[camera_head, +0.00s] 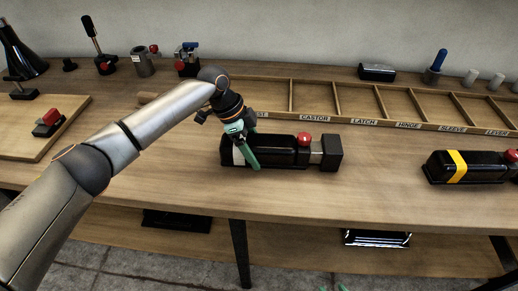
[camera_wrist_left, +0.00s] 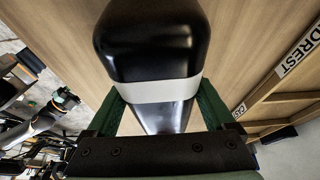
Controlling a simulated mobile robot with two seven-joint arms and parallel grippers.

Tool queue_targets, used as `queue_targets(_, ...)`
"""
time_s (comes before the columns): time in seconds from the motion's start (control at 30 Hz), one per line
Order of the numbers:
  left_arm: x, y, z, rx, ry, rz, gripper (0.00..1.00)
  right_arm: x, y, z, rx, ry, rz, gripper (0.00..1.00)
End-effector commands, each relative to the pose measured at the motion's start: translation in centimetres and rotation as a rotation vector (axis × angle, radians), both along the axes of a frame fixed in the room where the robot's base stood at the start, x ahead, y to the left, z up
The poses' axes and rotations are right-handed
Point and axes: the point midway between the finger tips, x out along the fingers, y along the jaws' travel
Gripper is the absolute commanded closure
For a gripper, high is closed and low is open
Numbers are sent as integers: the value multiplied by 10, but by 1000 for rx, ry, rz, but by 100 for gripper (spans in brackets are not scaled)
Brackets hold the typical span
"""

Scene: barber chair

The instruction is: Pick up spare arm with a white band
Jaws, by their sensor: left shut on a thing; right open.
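The spare arm with a white band (camera_head: 285,150) is a black padded block lying on the workbench, with a red knob and a grey metal section towards its right end. My left gripper (camera_head: 245,150) reaches down over its left part and is shut on it. In the left wrist view the arm (camera_wrist_left: 150,40) lies between the green fingers of my left gripper (camera_wrist_left: 160,110), with the white band (camera_wrist_left: 155,90) close to them. In the head view the fingers partly cover the band. Green tips of my right gripper (camera_head: 333,288) just show at the bottom edge, apart and empty.
A similar black arm with a yellow band (camera_head: 457,166) lies to the right. A labelled wooden compartment tray (camera_head: 350,121) runs behind. A board (camera_head: 70,120) with a small red-topped part is at the left. The bench front between the two arms is clear.

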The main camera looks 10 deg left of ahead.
Motion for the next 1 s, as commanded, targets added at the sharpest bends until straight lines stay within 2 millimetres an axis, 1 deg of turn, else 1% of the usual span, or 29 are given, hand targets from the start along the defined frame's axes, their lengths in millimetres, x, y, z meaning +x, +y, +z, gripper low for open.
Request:
queue_targets(0.23,1,-2,17,-6,-5,-1,100,0,0,0,1,-1,1,50)
queue_targets(0.37,1,-2,37,-8,-9,-3,100,0,1,0,1,-1,1,50)
queue_targets(0.47,-11,-3,48,-6,-8,-5,100,0,1,2,1,-1,1,50)
queue_targets(0.7,-52,-7,97,-5,-10,-7,100,1,0,5,1,-5,0,50)
queue_targets(0.77,-64,-8,99,-6,-7,-6,100,0,0,4,0,-5,-1,50)
queue_targets(1.0,-105,-13,117,-5,-7,-5,100,-2,-1,0,-3,3,-2,50)
